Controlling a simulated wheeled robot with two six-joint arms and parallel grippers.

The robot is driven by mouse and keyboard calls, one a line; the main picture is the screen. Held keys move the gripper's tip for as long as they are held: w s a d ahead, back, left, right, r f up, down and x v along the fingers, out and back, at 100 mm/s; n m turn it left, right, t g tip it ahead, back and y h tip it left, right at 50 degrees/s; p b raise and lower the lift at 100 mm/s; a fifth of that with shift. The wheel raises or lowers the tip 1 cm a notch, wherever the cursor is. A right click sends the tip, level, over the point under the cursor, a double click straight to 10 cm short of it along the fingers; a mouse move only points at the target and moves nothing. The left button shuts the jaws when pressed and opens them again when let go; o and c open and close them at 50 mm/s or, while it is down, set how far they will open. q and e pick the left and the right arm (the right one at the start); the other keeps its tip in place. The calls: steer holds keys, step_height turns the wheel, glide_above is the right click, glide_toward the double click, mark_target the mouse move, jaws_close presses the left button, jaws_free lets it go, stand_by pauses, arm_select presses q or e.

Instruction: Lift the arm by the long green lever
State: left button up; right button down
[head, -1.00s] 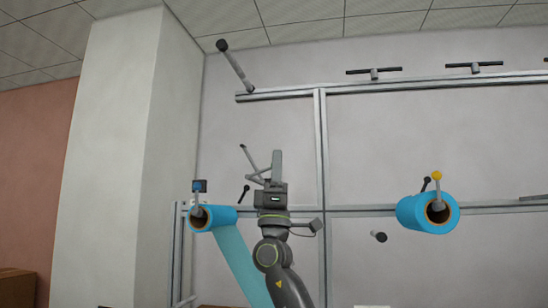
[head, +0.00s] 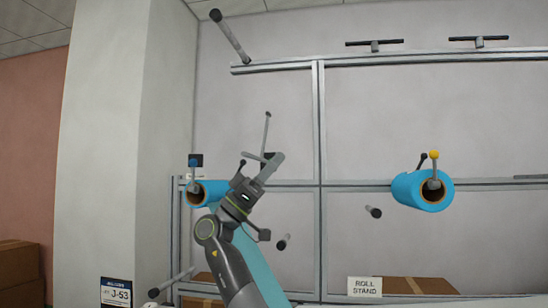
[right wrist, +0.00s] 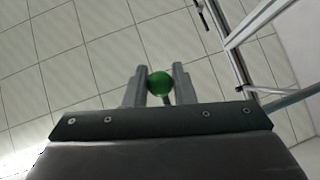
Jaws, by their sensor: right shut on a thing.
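A green ball knob (right wrist: 160,84), the end of the green lever, sits between the two fingers of my right gripper in the right wrist view. My right gripper (head: 272,167) is shut on it; in the head view it leans up and to the right, in front of the left blue roll's side of the frame. The knob's green does not show in the head view. A thin grey rod with a dark tip (head: 267,131) stands up just above the gripper; I cannot tell how it joins the lever. My left gripper is not in view.
A blue roll (head: 204,191) hangs at left, its film running down behind my arm. Another blue roll (head: 407,188) with a yellow-knobbed lever (head: 434,155) is at right. Metal rails (head: 317,130) frame the wall. A "ROLL STAND" sign (head: 364,286) and cardboard boxes (head: 24,270) are low.

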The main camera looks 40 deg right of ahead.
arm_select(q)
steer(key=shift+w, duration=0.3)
arm_select(e)
steer(key=c, duration=1.3)
jaws_free()
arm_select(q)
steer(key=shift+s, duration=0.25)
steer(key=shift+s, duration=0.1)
arm_select(e)
steer(key=shift+w+a+f, duration=0.2)
steer(key=shift+a+f, duration=0.1)
steer(key=shift+f, duration=0.15)
arm_select(q)
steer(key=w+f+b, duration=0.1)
steer(key=b, duration=0.2)
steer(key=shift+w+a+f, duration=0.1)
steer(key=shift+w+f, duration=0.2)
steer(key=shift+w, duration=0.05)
arm_select(e)
steer(key=v, duration=1.6)
steer(key=shift+w+a, duration=0.2)
steer(key=shift+a, duration=0.05)
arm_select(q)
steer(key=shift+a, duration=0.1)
